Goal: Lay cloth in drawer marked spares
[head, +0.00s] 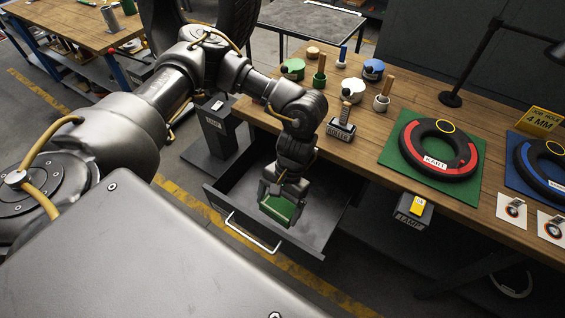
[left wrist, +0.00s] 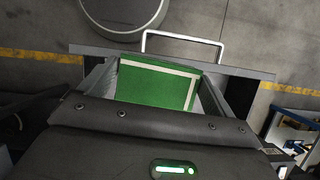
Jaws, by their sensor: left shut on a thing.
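The cloth (head: 280,208) is green, with pale stripes near its edges in the left wrist view (left wrist: 150,88). My left gripper (head: 279,203) is shut on it and points down over the open drawer (head: 238,185). The cloth appears to be at or just above the drawer's opening; I cannot tell whether it touches the bottom. The drawer is dark grey with a pale bar handle (head: 252,234), which also shows in the left wrist view (left wrist: 184,38). I cannot read a mark on its front. My right gripper is not in view.
The wooden bench (head: 360,165) above the drawer holds pots, brushes and a labelled block (head: 341,131). A tyre (head: 437,149) lies on a green mat (head: 397,154). A lamp (head: 468,75) stands behind. A box marked LAMP (head: 413,210) hangs at the bench's front.

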